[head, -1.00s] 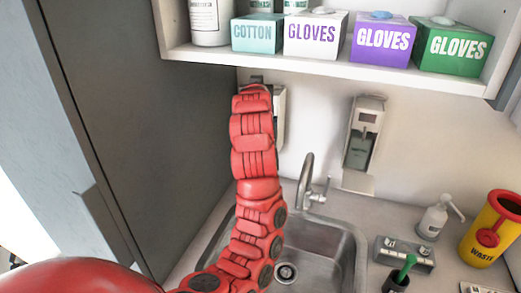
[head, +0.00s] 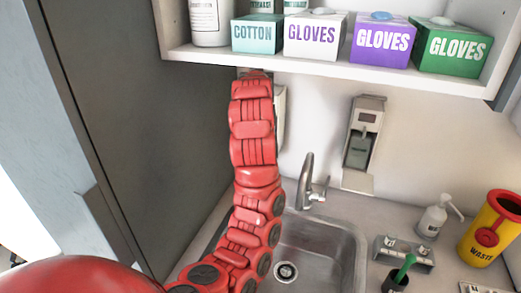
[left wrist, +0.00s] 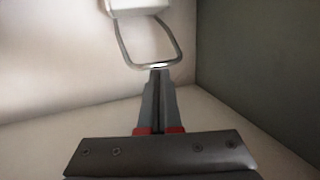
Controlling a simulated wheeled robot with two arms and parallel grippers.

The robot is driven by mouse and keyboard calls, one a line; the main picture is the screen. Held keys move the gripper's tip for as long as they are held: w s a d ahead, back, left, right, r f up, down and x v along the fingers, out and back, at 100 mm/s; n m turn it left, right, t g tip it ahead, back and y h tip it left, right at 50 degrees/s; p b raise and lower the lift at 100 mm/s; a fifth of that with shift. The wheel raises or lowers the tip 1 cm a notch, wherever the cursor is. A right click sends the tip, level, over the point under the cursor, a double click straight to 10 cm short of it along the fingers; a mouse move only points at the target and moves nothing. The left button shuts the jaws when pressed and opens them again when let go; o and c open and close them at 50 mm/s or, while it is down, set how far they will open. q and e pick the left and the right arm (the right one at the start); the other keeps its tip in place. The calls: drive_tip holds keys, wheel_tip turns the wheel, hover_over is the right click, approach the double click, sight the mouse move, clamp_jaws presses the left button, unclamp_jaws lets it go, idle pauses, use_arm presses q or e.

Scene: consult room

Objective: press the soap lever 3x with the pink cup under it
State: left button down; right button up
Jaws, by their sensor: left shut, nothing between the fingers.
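A white wall dispenser (head: 281,108) is mostly hidden behind my left arm in the head view. In the left wrist view its white body (left wrist: 138,6) shows at the top edge, with a bent metal wire lever (left wrist: 178,42) looping from it. My left gripper (left wrist: 160,72) is shut and empty, its fingertips at the end of the loop; I cannot tell whether they touch it. My left gripper is hidden behind its own arm in the head view. No pink cup is seen in either view. My right gripper is not in view.
A second wall dispenser (head: 363,140) hangs right of the tap (head: 309,185) above the steel sink (head: 345,245). The shelf (head: 330,68) with glove boxes overhangs my arm. A grey cabinet (head: 140,120) stands close on the left. A pump bottle (head: 433,220) and yellow waste bin (head: 492,232) stand right.

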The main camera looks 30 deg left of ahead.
use_arm(q)
drive_tip(key=s+d+b, duration=0.2)
drive_tip(key=s+b, duration=0.4)
drive_tip(key=s, duration=0.4)
drive_tip(key=shift+d, duration=0.1)
idle(0.5)
